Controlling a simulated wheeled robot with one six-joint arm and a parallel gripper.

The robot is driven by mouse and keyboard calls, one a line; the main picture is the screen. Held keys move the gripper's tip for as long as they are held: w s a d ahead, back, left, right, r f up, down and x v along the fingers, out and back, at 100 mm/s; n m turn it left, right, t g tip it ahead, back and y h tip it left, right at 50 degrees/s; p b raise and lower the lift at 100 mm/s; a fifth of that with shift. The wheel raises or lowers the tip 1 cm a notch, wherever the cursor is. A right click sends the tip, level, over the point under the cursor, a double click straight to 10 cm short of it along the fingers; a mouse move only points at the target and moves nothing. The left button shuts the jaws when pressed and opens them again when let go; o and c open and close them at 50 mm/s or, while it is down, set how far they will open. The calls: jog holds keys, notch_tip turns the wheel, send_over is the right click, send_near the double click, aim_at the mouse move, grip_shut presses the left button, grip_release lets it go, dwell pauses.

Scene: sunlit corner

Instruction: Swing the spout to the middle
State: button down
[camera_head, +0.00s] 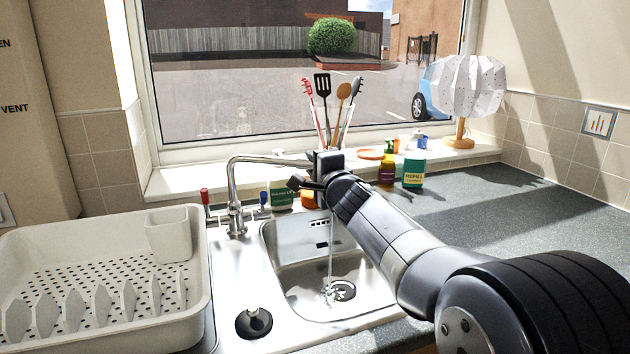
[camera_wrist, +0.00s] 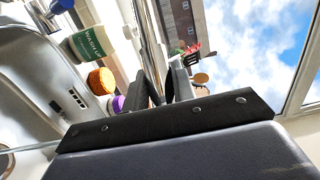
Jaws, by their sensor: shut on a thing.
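The chrome tap (camera_head: 236,218) stands at the back left of the steel sink (camera_head: 290,240). Its spout (camera_head: 268,158) arches up and reaches right over the basin. My gripper (camera_head: 314,172) is shut on the spout near its outer end, which the gripper partly hides. Water (camera_head: 331,245) runs down from there onto the drain (camera_head: 342,290). In the wrist view the spout (camera_wrist: 150,40) runs as a metal tube down to between my dark fingers (camera_wrist: 163,88). The tap has a red-topped handle (camera_head: 205,197) and a blue-topped handle (camera_head: 264,198).
A white dish rack (camera_head: 100,335) fills the left. A black plug (camera_head: 254,322) lies at the sink's front left. A green wash-up bottle (camera_head: 283,194), an orange-capped thing (camera_wrist: 101,81) and a utensil pot (camera_head: 333,132) stand behind the basin. The right worktop (camera_head: 470,210) is largely clear.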

jog(key=shift+s+a+h+b, duration=0.1)
jog(key=shift+s+h+b, duration=0.2)
jog(key=shift+b, duration=0.4)
jog(key=c, duration=1.2)
grip_release()
jog(key=b+v, duration=0.1)
jog(key=v, duration=0.9)
jog(key=shift+s+f, duration=0.1)
jog(key=shift+s, duration=0.3)
jog(key=shift+p+x, duration=0.6)
jog(key=shift+x, duration=4.85)
